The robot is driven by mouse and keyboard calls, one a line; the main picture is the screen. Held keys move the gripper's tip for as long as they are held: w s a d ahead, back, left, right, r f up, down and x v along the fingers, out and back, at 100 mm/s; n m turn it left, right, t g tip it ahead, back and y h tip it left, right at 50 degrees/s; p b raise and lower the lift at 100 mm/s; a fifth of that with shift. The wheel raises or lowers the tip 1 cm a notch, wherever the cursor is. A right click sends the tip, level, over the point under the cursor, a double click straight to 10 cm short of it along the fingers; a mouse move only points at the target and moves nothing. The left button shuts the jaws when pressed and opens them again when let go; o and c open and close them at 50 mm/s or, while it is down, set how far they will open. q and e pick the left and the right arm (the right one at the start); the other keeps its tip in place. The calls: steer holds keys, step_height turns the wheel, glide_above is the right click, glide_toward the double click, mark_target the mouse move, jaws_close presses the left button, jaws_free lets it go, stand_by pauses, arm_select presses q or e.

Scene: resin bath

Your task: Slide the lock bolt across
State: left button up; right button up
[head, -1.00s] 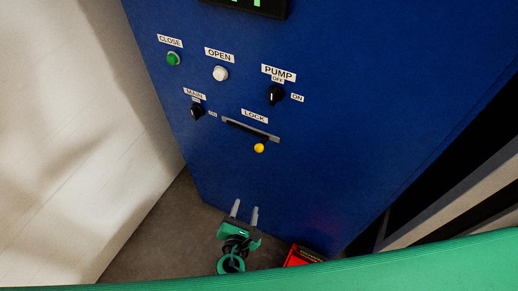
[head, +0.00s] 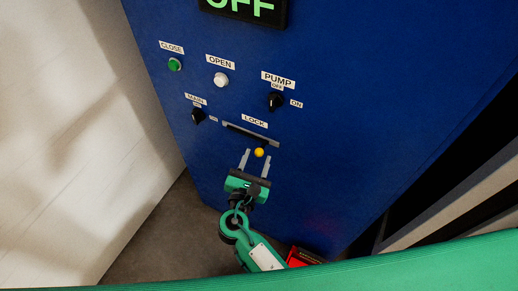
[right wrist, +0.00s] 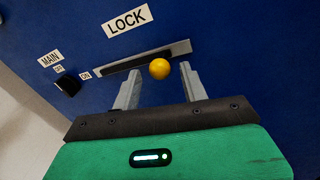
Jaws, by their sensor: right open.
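The lock bolt is a yellow knob (head: 259,152) at a dark slot in a grey plate (head: 238,131) under the LOCK label, on the blue cabinet front. The knob is near the right end of the slot. In the right wrist view the yellow knob (right wrist: 159,69) shows just beyond the fingertips, between them and nearer the right finger. My right gripper (head: 257,160) is open, its two fingers pointing at the panel around the knob's position. I cannot tell whether a finger touches the knob. My left gripper is not in view.
Around the slot are the MAIN switch (head: 198,115), the PUMP switch (head: 275,102), the green CLOSE button (head: 175,64) and the white OPEN button (head: 220,80). A display reading OFF (head: 243,8) is above. A red object (head: 304,257) is at the cabinet's foot.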

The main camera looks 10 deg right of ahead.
mark_target(259, 151)
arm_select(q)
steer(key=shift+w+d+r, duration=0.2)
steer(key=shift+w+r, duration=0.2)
arm_select(e)
steer(key=shift+x, duration=1.65)
steer(key=shift+s, duration=0.1)
